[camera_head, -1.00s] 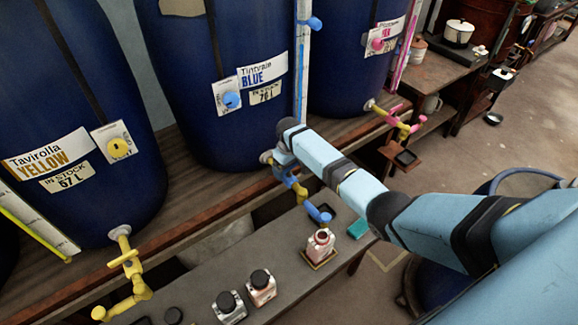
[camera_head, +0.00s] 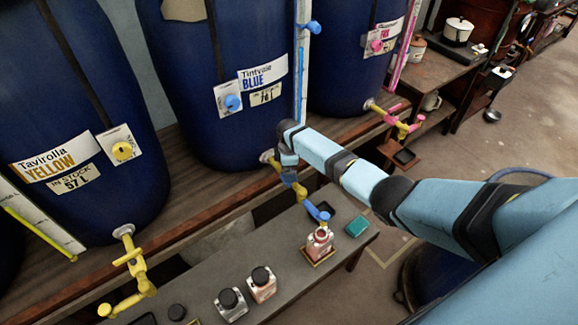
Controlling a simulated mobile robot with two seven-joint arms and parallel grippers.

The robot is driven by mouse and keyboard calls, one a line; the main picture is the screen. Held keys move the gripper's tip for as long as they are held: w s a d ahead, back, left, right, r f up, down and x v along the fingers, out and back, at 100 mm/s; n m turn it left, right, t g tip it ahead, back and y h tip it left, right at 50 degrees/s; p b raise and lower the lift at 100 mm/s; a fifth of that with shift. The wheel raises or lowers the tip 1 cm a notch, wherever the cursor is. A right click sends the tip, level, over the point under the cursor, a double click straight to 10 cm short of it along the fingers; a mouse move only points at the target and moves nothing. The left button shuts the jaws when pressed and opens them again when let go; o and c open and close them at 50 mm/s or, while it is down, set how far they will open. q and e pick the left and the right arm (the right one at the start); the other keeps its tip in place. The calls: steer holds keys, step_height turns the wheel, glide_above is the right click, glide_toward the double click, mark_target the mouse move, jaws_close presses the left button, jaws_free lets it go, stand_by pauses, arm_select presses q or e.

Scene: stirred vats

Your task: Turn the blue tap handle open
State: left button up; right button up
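The blue tap (camera_head: 318,212) sticks out from the foot of the middle vat (camera_head: 190,80), labelled Tintvale BLUE. Its spout hangs above an open bottle of reddish-brown liquid (camera_head: 319,240). My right arm reaches in from the right, and its gripper (camera_head: 287,165) is right at the tap, where the pipe leaves the vat. The arm and gripper cover the tap's handle, so I cannot see how the handle is turned or whether the fingers hold it. My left gripper is not in view.
A yellow tap (camera_head: 130,262) is at the left and a pink tap (camera_head: 398,118) at the right. Capped bottles (camera_head: 262,284) stand on the grey bench (camera_head: 215,268) below. A teal block (camera_head: 357,227) lies near the bench's right end. Floor shows at the right.

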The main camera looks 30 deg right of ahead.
steer(key=n, duration=0.6)
steer(key=shift+n+b, duration=0.3)
steer(key=shift+n, duration=0.1)
stand_by(0.3)
steer(key=o, duration=0.6)
steer(key=shift+o, duration=0.2)
step_height(320, 180, up, 14)
steer(key=shift+f, duration=0.1)
